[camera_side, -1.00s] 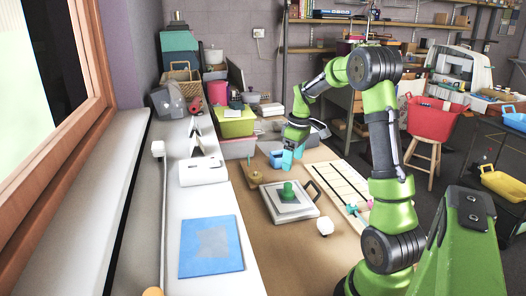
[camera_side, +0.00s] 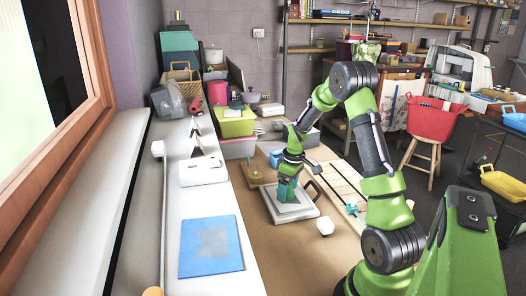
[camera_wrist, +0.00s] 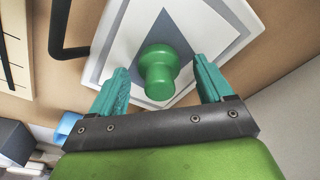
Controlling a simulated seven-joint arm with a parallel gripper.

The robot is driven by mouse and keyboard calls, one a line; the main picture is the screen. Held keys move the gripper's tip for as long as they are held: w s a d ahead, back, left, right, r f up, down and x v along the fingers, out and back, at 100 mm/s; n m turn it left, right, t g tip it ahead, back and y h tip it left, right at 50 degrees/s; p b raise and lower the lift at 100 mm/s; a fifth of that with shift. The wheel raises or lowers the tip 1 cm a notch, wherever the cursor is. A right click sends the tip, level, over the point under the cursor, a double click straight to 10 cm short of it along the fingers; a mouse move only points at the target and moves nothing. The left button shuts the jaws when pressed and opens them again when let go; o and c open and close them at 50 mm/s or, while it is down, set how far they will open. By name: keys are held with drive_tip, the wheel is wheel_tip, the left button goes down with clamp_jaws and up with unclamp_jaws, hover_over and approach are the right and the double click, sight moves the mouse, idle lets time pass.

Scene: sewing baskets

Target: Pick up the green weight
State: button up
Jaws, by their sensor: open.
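The green weight (camera_wrist: 158,72) is a round, knobbed piece standing on a white and grey square board (camera_wrist: 213,15) in the wrist view. My gripper (camera_wrist: 163,82) is open, with one teal finger on each side of the weight and a gap at both sides. In the side view my gripper (camera_side: 287,188) is low over the board (camera_side: 297,213), and its fingers mostly hide the weight there. The weight is not clear of the board.
A blue cup (camera_side: 276,158) and a small wooden holder (camera_side: 255,172) stand behind the board. A black handle (camera_wrist: 57,30) is beside the board.

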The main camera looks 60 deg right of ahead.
drive_tip(key=c, duration=1.3)
drive_tip(key=shift+r, duration=0.1)
